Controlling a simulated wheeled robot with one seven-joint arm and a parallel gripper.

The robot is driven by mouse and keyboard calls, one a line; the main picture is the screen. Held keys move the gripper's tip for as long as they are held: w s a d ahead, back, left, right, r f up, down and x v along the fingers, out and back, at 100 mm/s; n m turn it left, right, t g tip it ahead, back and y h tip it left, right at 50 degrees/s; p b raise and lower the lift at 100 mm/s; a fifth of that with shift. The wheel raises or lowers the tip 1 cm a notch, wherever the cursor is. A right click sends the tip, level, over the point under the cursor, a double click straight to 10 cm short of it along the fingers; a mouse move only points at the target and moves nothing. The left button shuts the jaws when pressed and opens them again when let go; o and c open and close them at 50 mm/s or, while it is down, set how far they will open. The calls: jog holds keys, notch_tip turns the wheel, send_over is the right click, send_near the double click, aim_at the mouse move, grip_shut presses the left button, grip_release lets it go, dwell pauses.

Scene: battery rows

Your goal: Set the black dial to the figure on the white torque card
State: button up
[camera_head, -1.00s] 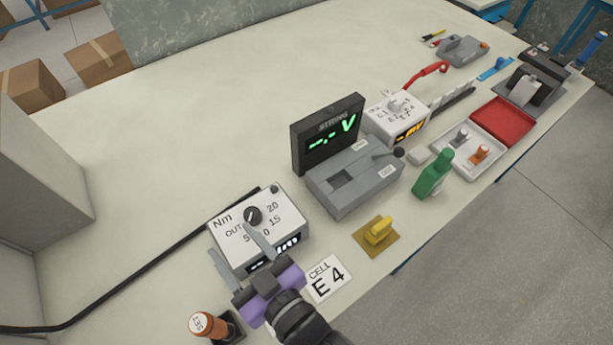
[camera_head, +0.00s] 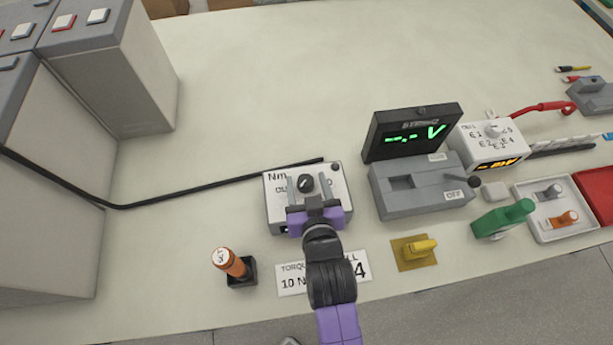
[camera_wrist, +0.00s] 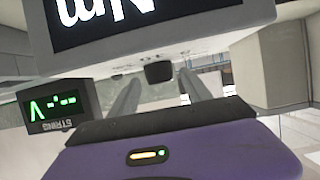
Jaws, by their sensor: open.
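The black dial (camera_head: 305,184) is on the face of a white box (camera_head: 278,217) marked Nm; its setting is too small to read, and my arm covers most of the printed figures. My purple gripper (camera_head: 309,181) is over the box, open, with one grey finger on each side of the dial. In the wrist view the dial (camera_wrist: 158,72) shows dark between the two fingers (camera_wrist: 160,92); I cannot tell whether they touch it.
A cell card (camera_head: 363,262) ending in 4 lies beside the torque card. An orange-handled tool (camera_head: 232,262) stands at left. A black cable (camera_head: 190,190) runs left across the table.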

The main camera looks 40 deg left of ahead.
jog(key=shift+w+a+f, duration=0.3)
jog(key=shift+w+a, duration=0.1)
jog(key=shift+a, duration=0.15)
grip_shut()
jog(key=shift+w+f+n+g+y+b, duration=0.1)
jog(key=shift+n+g+y+b, duration=0.3)
jog(key=shift+n+g+b, duration=0.15)
jog(key=n+g+b, duration=0.1)
jog(key=b, duration=0.2)
jog(key=n+g+y+b, duration=0.1)
jog(key=n+g+b, duration=0.1)
jog(key=b, duration=0.1)
jog(key=shift+w+f+y, duration=0.1)
jog(key=shift+f+y, duration=0.1)
jog(key=shift+y, duration=0.1)
jog(key=n+g+b, duration=0.2)
jog(key=g+b, duration=0.1)
jog(key=shift+r+y+b, duration=0.1)
jog(key=shift+y+b, duration=0.2)
jog(key=shift+r+n+g+b, duration=0.15)
jog(key=shift+n+g+b, duration=0.95)
jog(key=shift+n+g, duration=0.15)
jog(key=shift+s, duration=0.2)
